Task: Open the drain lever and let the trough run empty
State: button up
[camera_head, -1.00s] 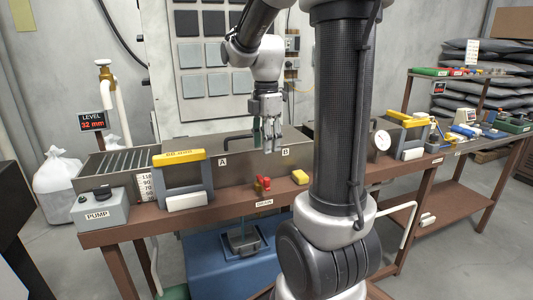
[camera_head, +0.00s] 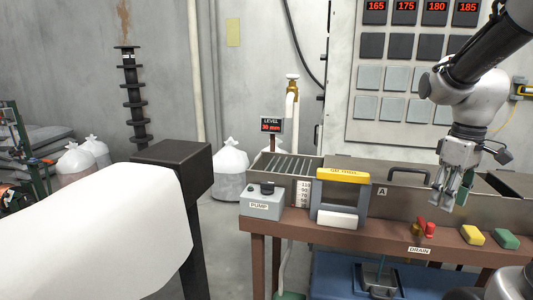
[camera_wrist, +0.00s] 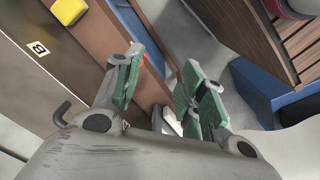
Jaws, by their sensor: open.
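The metal trough (camera_head: 405,207) stands on a brown bench. The red drain lever (camera_head: 430,230) is on the bench front above the DRAIN label (camera_head: 419,250). A small red part shows past a finger in the wrist view, but I cannot tell whether it is the lever. My gripper (camera_head: 447,203) hangs open and empty above and slightly right of the lever, apart from it. Its green-padded fingers (camera_wrist: 160,88) are spread in the wrist view. The level display (camera_head: 271,126) reads 30 mm. The water inside the trough cannot be made out.
The pump box (camera_head: 262,202) and a yellow-topped gate (camera_head: 342,179) stand left of the lever. A yellow block (camera_head: 473,235) and a green block (camera_head: 507,239) lie to its right. A blue tank (camera_head: 335,279) is below the bench. A dark post with a white surface fills the lower left.

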jog(key=s+a+r+m+t, duration=0.4)
jog(key=s+a, duration=0.2)
jog(key=s, duration=0.4)
jog(key=shift+s+r+m, duration=0.15)
jog(key=shift+m, duration=0.25)
dwell(6.6)
